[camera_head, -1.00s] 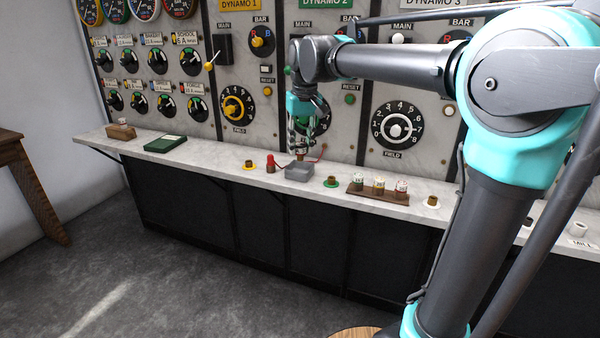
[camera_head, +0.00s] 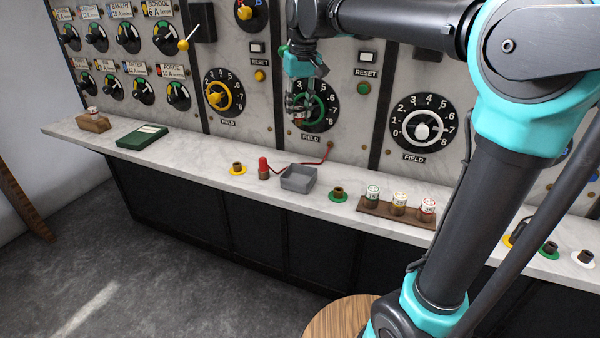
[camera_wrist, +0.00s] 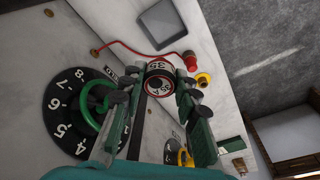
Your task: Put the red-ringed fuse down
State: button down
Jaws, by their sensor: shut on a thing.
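My gripper (camera_head: 298,108) is shut on a white fuse (camera_wrist: 160,68) marked 35, with a dark end and what looks like a red ring. In the wrist view the fuse sits between the two green-backed fingers (camera_wrist: 161,84), end toward the camera. In the head view the gripper hangs in front of the green-handled field dial (camera_head: 322,108), above the shelf, and mostly hides the fuse. The grey square tray (camera_head: 298,179) lies on the marble shelf below and looks empty. It also shows in the wrist view (camera_wrist: 172,24).
A wooden rack (camera_head: 372,208) holds three fuses, right of a green-ringed socket (camera_head: 338,193). A red-capped post (camera_head: 263,168) with a red lead and a yellow-ringed socket (camera_head: 238,169) stand left of the tray. The shelf between is bare.

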notch_tip(320, 180, down, 20)
jog(key=shift+r, duration=0.1)
dwell(0.4)
jog(key=c, duration=1.1)
grip_release()
jog(key=shift+c, duration=0.2)
notch_tip(320, 180, up, 12)
jog(key=s, duration=0.1)
jog(key=shift+s+d, duration=0.4)
